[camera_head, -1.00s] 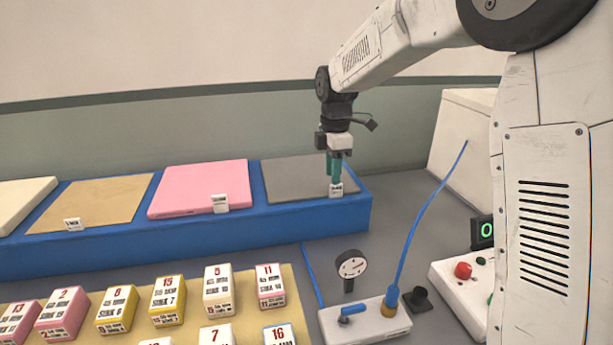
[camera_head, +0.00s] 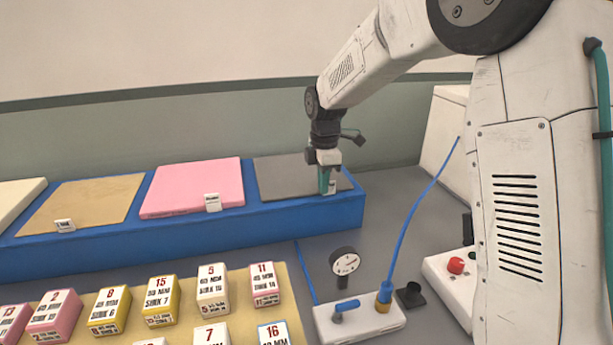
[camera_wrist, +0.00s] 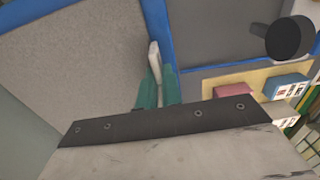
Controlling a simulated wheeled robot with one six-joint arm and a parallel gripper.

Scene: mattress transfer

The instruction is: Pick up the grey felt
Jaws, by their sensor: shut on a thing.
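The grey felt (camera_head: 288,178) is a flat dark grey sheet lying at the right end of the blue stand (camera_head: 290,214). In the wrist view the felt (camera_wrist: 75,65) fills the left side. My gripper (camera_head: 324,187) has teal fingers pointing down at the felt's front right edge. The fingers are close together and shut on the felt's edge, beside a small white tag (camera_head: 332,187). The wrist view shows the gripper (camera_wrist: 158,92) at the edge by the tag (camera_wrist: 154,56). The exact contact is partly hidden. The felt looks flat, with no visible lift.
A pink sheet (camera_head: 190,187) and a tan sheet (camera_head: 85,202) lie left on the same stand. Several labelled boxes (camera_head: 211,288) stand in front. A dial gauge (camera_head: 344,262) and a white fixture with a blue hose (camera_head: 360,321) stand front right.

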